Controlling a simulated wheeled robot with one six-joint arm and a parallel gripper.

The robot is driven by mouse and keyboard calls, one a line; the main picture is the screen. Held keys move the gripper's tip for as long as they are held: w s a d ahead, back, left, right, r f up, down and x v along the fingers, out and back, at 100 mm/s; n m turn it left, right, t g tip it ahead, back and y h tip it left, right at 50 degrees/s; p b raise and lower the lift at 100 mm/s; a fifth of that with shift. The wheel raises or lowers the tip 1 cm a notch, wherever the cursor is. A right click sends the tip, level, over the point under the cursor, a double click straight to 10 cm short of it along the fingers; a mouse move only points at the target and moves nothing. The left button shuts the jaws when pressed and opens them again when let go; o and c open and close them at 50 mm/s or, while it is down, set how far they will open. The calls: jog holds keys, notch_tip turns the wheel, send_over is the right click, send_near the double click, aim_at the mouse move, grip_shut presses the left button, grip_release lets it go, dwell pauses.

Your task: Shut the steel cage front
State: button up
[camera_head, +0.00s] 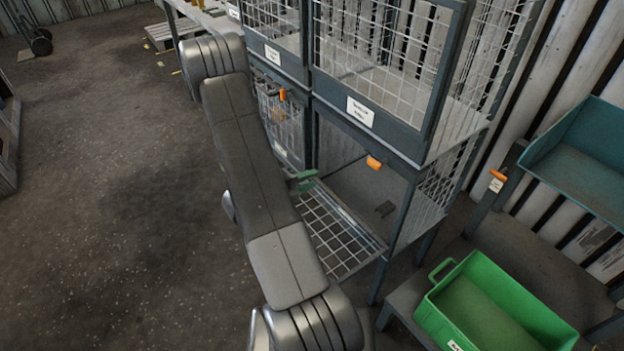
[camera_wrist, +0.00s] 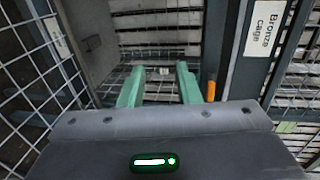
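A cage rack fills the right half of the head view. The lower right cage has an open front, and a mesh front panel (camera_head: 345,238) lies folded down and outward below the opening. I cannot read its name, so I cannot confirm it is the steel cage. My gripper (camera_head: 305,181) has green fingers, at the left side of this opening and above the panel. In the wrist view my gripper (camera_wrist: 160,88) shows both fingers apart, with nothing held between them. Whether a finger touches the cage cannot be told. My arm hides part of the panel's left side.
A "Bronze cage" label (camera_wrist: 265,28) and an orange handle (camera_wrist: 211,91) are right of the fingers in the wrist view. A green bin (camera_head: 490,310) stands right. Floor (camera_head: 110,200) at left is clear.

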jog(key=shift+w+d+f, duration=0.15)
jog(key=shift+w+d, duration=0.25)
jog(key=shift+d, duration=0.2)
grip_shut()
jog(key=c, duration=0.6)
grip_release()
jog(key=o, duration=0.6)
jog(key=v, duration=1.3)
jog(key=shift+s+a, duration=0.3)
